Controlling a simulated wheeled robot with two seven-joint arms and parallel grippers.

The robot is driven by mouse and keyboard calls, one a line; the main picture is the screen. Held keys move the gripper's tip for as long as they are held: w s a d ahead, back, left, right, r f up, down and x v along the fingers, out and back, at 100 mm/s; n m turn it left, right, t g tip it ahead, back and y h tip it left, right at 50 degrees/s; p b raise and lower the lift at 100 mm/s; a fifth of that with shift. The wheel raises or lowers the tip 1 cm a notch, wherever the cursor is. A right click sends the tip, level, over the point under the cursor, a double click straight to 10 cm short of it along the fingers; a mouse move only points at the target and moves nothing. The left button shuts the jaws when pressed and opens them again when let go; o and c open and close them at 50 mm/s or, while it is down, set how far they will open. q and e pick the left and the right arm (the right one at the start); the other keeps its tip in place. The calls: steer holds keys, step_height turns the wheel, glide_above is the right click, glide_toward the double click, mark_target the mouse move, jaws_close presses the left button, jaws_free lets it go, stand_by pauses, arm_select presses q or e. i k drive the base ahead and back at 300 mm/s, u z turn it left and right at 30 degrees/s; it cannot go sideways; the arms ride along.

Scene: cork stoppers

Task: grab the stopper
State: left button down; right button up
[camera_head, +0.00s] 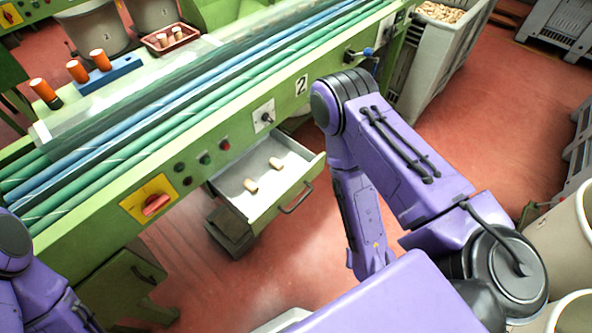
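Two pale cork stoppers lie in the open drawer of the green machine: a nearer one (251,186) and a farther one (276,163). The drawer (294,192) is pulled out and has a grey handle on its front. More stoppers (170,38) lie in a small red tray (187,33) on the machine's far side. My purple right arm comes in from the lower right, bends at the elbow and points down to the right of the drawer; its gripper does not show. Only part of my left arm shows at the lower left, and its gripper is not in view.
The long green machine (210,152) crosses the view, with green and blue bands and knobs. A bin of corks (441,12) stands at upper right, and beige tubs (565,240) at right. Red floor is free beyond my arm.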

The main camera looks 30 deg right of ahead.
mark_target(248, 184)
steer(key=u, duration=0.05)
steer(key=k, duration=1.2)
steer(key=z, duration=0.7)
steer(key=i, duration=1.25)
steer(key=u, duration=0.3)
